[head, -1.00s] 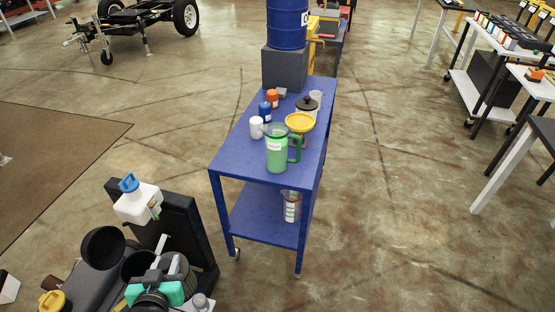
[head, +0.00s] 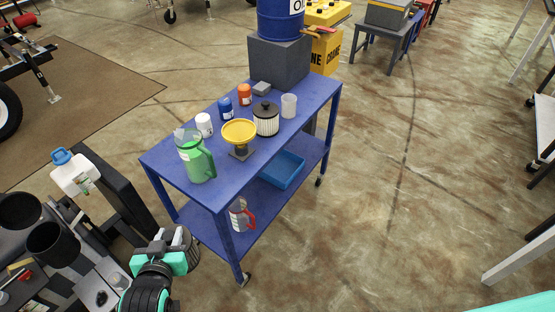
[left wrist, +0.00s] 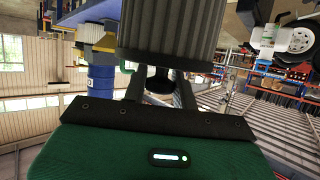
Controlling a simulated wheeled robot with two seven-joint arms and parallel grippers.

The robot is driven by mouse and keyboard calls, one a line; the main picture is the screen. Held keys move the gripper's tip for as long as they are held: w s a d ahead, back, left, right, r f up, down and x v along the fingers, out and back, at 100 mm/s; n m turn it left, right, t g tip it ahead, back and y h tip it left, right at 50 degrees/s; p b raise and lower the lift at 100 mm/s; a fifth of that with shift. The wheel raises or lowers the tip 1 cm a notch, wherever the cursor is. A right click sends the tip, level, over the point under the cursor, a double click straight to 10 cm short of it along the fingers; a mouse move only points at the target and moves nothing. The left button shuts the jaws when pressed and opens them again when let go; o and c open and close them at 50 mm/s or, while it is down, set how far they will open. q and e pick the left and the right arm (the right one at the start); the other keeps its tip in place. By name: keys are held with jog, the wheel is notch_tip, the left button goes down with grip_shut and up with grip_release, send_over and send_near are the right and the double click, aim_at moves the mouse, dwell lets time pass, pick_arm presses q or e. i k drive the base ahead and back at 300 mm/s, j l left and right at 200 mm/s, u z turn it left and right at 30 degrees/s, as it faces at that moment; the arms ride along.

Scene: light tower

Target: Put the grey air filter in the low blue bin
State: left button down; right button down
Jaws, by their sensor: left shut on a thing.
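My left gripper (head: 180,247) is low at the front left of the blue cart. It is shut on the grey air filter (head: 186,238), a ribbed grey cylinder mostly hidden by the gripper and arm. In the left wrist view the filter (left wrist: 172,30) fills the top middle, beyond the two fingers (left wrist: 160,88). The low blue bin (head: 283,168) is on the cart's lower shelf, partly hidden under the top; the gripper is apart from it, to its left and nearer me. My right gripper is not in view.
A clear red-handled jug (head: 241,214) stands on the lower shelf. Floor right of the cart is clear.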

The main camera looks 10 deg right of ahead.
aim_at(272, 165)
jog(key=i+l+u, duration=0.1)
jog(key=l, duration=0.2)
jog(key=i+l, duration=0.2)
jog(key=l, duration=0.15)
jog(key=i+l+u, duration=0.15)
jog(key=l, duration=0.15)
jog(key=i+l+u, duration=0.1)
jog(key=l, duration=0.25)
jog(key=i+l, duration=0.1)
jog(key=l, duration=0.2)
jog(key=u, duration=0.05)
